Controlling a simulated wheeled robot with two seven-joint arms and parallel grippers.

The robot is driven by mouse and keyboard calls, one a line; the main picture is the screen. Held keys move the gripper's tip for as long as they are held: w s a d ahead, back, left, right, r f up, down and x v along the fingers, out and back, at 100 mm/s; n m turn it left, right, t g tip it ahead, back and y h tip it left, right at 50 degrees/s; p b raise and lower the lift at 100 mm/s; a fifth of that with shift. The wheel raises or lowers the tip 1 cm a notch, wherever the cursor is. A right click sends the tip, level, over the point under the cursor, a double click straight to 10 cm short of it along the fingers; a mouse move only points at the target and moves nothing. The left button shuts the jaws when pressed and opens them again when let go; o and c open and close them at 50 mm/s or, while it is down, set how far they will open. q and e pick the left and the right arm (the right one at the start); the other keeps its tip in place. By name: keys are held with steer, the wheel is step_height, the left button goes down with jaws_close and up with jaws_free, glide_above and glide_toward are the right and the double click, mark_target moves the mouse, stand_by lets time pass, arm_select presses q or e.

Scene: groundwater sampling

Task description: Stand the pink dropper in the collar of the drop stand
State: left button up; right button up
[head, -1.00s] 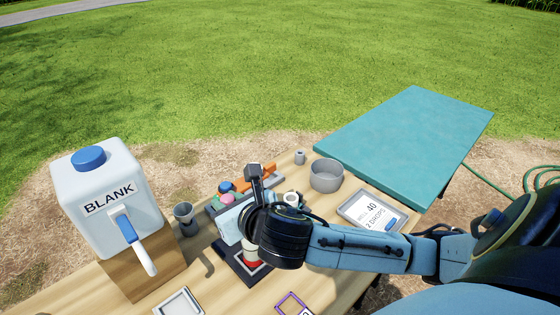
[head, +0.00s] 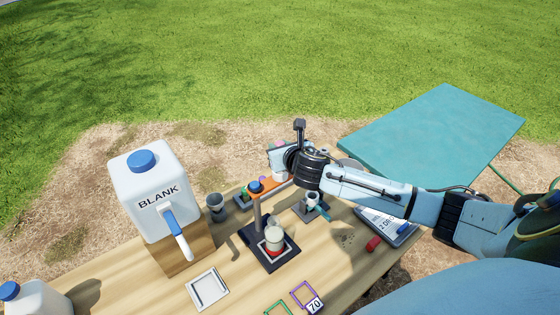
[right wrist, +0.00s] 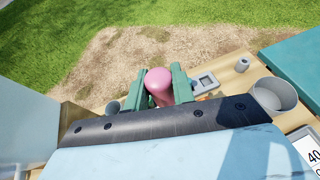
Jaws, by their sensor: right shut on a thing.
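The pink dropper (right wrist: 158,82) shows its rounded pink end between the two green fingers of my right gripper (right wrist: 159,92) in the right wrist view. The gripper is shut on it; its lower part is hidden. My left gripper is out of view.
A jug marked BLANK (head: 150,188) stands on a wooden block (head: 180,252) at left, near a grey cup (head: 215,206). A red-and-white vial (head: 274,238) stands on the drop stand's base. A tablet (head: 388,226) and red cap (head: 373,243) lie right.

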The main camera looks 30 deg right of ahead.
step_height(320, 180, down, 4)
steer(key=shift+r+b, duration=0.1)
steer(key=shift+b, duration=0.2)
steer(key=shift+f, duration=0.25)
steer(key=shift+f, duration=0.2)
steer(key=o, duration=1)
steer(key=shift+c, duration=0.2)
steer(key=shift+r, duration=0.15)
